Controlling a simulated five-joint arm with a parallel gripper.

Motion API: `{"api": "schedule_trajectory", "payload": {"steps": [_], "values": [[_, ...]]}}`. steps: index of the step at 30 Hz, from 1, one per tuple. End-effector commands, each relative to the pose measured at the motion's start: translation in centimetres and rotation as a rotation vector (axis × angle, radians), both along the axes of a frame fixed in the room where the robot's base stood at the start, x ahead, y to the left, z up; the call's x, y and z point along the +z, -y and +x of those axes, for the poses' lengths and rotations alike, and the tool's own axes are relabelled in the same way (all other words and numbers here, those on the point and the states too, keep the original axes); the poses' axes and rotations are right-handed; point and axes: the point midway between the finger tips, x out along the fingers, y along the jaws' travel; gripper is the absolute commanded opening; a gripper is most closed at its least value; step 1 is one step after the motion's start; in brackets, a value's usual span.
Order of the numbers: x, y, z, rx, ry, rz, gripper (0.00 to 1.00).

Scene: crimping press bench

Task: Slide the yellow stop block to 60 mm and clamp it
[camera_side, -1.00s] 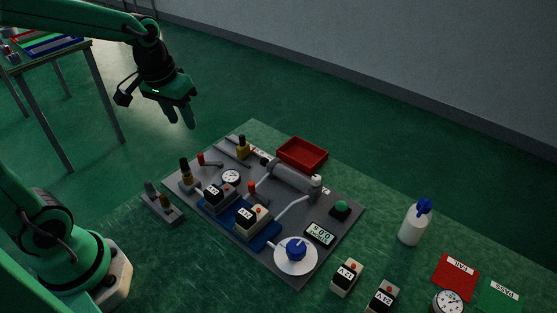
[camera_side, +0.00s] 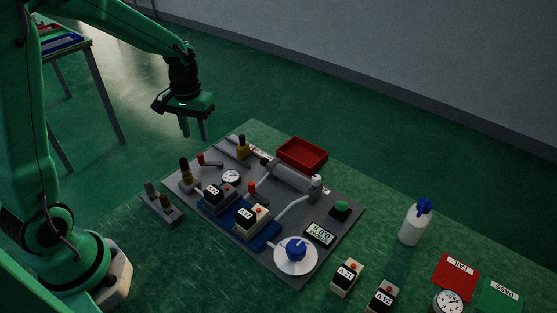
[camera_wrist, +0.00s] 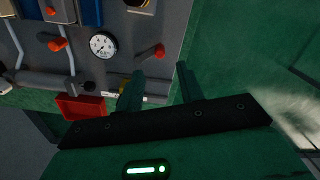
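The yellow stop block (camera_side: 242,142) has a dark top and sits at the far edge of the grey fixture plate (camera_side: 285,262), beside a dark rail. In the wrist view only a sliver of the yellow block (camera_wrist: 123,84) shows behind one finger. A white scale strip (camera_wrist: 155,99) is partly covered by the fingers; its marks are too small to read. A red-knobbed lever (camera_side: 201,157) stands near the block and also shows in the wrist view (camera_wrist: 158,50). My gripper (camera_side: 194,132) is open and empty, in the air left of the block, fingers pointing down.
A dial gauge (camera_side: 231,177), a grey cylinder (camera_side: 292,178) and a second red-knobbed lever (camera_side: 252,187) crowd the plate. A red tray (camera_side: 302,153) is behind it. A white bottle (camera_side: 413,225) stands to the right.

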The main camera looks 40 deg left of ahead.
Motion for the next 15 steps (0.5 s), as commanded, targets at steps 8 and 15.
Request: {"api": "schedule_trajectory", "payload": {"steps": [8,15], "values": [[-1.8,0.0,-0.1,-0.001,-0.004,-0.001,0.37],[-4.8,0.1,-0.1,-0.001,-0.005,-0.001,0.37]]}}
